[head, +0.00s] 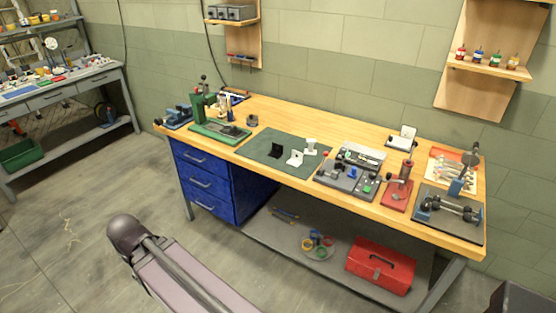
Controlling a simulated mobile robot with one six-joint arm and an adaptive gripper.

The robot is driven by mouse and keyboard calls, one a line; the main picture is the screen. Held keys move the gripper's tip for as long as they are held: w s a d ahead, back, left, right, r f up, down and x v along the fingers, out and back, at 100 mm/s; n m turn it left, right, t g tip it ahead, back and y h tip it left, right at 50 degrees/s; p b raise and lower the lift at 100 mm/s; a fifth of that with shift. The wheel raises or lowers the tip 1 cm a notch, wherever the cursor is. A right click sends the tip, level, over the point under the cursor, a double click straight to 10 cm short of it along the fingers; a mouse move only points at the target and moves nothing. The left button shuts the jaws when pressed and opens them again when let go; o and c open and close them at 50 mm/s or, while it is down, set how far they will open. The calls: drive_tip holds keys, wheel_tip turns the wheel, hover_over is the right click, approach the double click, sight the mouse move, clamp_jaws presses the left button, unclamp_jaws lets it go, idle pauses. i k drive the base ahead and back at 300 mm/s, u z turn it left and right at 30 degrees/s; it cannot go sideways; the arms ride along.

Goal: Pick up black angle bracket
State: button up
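The black angle bracket (276,151) is a small dark L-shaped piece on the dark green mat (262,143), near the middle of the wooden workbench. A white angle bracket (295,158) stands just to its right. Another small white piece (310,145) is farther right and back, near the mat's right edge. The black bracket looks free of other things, but its fine shape is too small to tell. Part of my arm shows at the bottom left, well in front of the bench. My gripper is not in view.
A green press (215,118) stands left of the mat, and a grey fixture (347,177) and red stand (398,188) stand right of it. Blue drawers (205,182) and a shelf with a red toolbox (381,265) are below. Open floor lies in front.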

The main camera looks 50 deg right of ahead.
sight(277, 152)
drive_tip(key=k, duration=1.15)
drive_tip(key=z, duration=1.65)
drive_tip(key=i, duration=1)
drive_tip(key=u, duration=0.15)
